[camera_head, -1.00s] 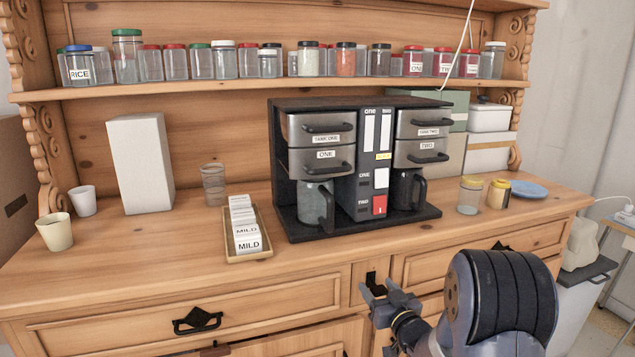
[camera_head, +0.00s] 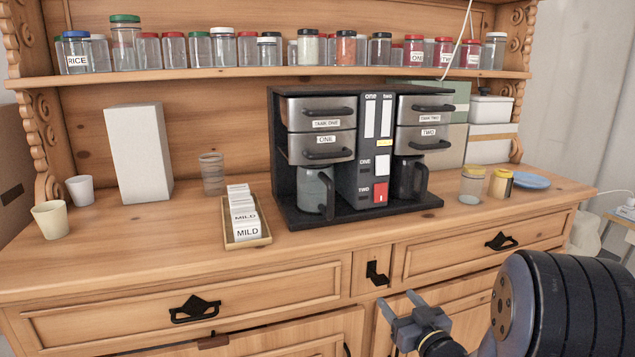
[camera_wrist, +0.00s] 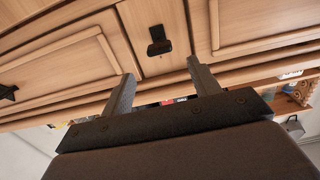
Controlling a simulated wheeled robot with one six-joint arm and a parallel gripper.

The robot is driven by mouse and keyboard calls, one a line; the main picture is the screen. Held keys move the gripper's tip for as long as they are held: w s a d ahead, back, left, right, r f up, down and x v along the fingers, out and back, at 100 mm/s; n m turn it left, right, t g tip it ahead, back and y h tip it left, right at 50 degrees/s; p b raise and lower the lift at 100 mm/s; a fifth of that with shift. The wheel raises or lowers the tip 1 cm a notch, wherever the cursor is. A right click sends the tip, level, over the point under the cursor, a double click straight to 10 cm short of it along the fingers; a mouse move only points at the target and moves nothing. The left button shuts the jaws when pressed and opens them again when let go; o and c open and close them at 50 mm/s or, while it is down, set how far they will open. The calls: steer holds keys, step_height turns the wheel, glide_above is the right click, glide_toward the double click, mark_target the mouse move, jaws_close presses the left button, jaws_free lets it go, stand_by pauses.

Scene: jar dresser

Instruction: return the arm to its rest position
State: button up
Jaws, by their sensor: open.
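My gripper (camera_head: 402,307) is low at the right of the head view, in front of the dresser's cabinet doors and below the drawers. Its two fingers are apart with nothing between them. In the wrist view my gripper (camera_wrist: 158,78) also shows open and empty. There the dresser front appears upside down beyond the fingers, with a black latch (camera_wrist: 159,41) between them. My arm reaches in from the lower right corner of the head view.
The dresser top (camera_head: 120,255) holds a two-sided coffee machine (camera_head: 357,205), a tray of labelled packets (camera_head: 262,240), cups (camera_head: 52,220), jars (camera_head: 472,187) and a blue plate (camera_head: 532,181). Black drawer handles (camera_head: 195,309) stick out. Jars line the shelf (camera_head: 200,78) above.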

mark_target(384, 283)
steer(key=p+x, duration=0.1)
steer(key=x, duration=0.8)
steer(key=shift+w+a+r+p, duration=0.1)
steer(key=shift+w+r+p, duration=0.1)
steer(key=shift+p, duration=0.4)
steer(key=m+p, duration=0.1)
steer(key=p, duration=0.2)
steer(key=shift+m+p, duration=0.3)
steer(key=shift+m, duration=0.1)
